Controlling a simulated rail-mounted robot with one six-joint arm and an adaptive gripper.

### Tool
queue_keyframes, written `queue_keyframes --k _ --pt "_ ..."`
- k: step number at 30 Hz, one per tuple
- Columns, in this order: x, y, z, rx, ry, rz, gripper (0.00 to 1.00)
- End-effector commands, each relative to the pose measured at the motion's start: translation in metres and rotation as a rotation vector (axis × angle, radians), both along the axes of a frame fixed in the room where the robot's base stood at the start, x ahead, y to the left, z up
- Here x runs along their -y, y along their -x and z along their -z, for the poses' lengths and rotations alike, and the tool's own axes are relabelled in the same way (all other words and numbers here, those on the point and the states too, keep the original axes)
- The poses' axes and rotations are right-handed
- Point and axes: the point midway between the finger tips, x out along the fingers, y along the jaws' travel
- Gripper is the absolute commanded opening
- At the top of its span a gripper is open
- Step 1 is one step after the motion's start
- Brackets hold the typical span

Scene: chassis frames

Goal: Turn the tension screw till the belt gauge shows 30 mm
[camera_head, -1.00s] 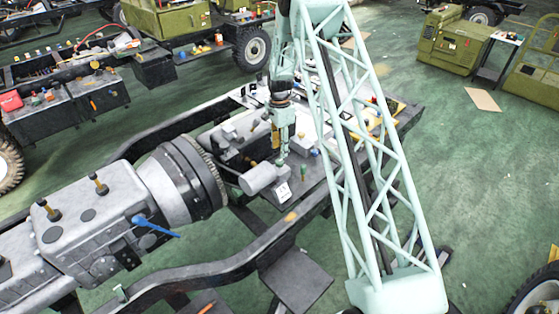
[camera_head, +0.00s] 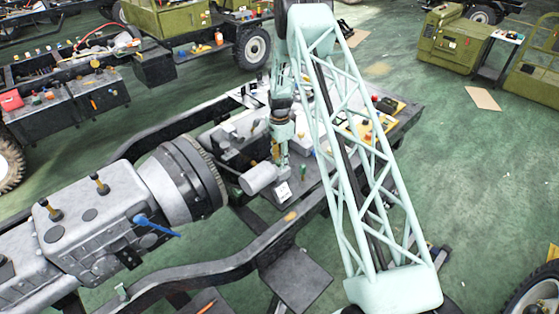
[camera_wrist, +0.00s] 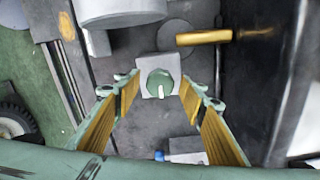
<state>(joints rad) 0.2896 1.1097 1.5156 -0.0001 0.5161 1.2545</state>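A round green knob (camera_wrist: 160,82) with a white pointer mark sits on a square grey block (camera_wrist: 147,66) in the wrist view. I cannot tell for sure whether it is the tension screw. My gripper (camera_wrist: 159,93) is open, with one brass-padded finger on each side of the knob and gaps between. In the head view my gripper (camera_head: 281,165) points down beside a grey cylinder (camera_head: 259,178) on the chassis. A small white card with dark marks (camera_head: 283,191) is just below it. No belt gauge reading is legible.
A brass-coloured handle (camera_wrist: 204,38) lies close above right of the knob in the wrist view. A large grey gearbox (camera_head: 95,225) with a blue lever (camera_head: 155,226) fills the left of the chassis. Small parts and a yellow tray (camera_head: 366,131) lie at right.

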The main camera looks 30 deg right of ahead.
Motion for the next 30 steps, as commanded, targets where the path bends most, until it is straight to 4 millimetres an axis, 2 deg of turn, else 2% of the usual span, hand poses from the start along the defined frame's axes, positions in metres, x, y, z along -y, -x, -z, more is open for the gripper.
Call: queue_keyframes --k 8,17,30 --pt "0.0000 0.0000 0.0006 0.000 0.000 0.000 0.38" --pt "0.0000 0.0002 0.0006 0.000 0.000 0.000 0.14" --pt "0.0000 0.0002 0.0020 0.000 0.000 -0.046 0.14"
